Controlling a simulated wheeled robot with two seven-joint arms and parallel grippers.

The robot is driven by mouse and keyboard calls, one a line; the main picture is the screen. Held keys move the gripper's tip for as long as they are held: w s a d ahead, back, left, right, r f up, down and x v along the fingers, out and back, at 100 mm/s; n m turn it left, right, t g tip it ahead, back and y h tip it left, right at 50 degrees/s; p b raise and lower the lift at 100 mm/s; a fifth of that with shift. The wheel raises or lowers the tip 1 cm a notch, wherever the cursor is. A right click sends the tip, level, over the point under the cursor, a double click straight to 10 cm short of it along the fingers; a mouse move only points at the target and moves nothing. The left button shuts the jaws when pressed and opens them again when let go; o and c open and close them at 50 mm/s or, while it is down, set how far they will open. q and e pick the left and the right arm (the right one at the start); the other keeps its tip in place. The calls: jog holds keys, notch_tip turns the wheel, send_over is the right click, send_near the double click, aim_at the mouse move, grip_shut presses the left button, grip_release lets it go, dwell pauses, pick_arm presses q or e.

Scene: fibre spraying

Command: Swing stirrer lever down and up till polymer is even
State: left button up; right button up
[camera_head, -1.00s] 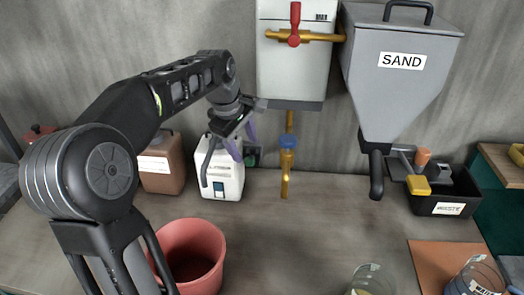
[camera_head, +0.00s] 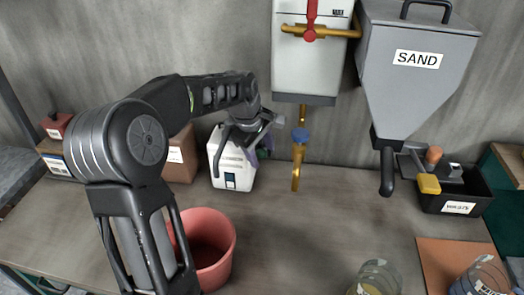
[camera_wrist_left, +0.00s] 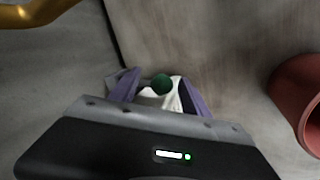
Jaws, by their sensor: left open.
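The white polymer container (camera_head: 230,172) stands on the bench against the back wall, with a dark curved bar at its front left. My left gripper (camera_head: 260,150) is beside its upper right, pointing down, with purple fingers apart. In the left wrist view, a round dark green knob (camera_wrist_left: 161,84) shows between the open fingers of this gripper (camera_wrist_left: 160,95), with something white behind it. The knob looks like the end of the stirrer lever. I cannot tell whether the fingers touch it. The lever's arm is mostly hidden. My right gripper is out of view.
A red bucket (camera_head: 211,250) stands in front of the container, also at right in the wrist view (camera_wrist_left: 302,100). A brass tap (camera_head: 299,160) hangs close right of the gripper. The sand hopper (camera_head: 415,85) and black waste tray (camera_head: 455,200) are further right. Mid-bench is clear.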

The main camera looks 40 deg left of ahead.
pick_arm(q)
jog(key=shift+w+f, duration=0.15)
jog(key=shift+f, duration=0.25)
jog(key=shift+c, duration=0.4)
grip_shut()
dwell(0.8)
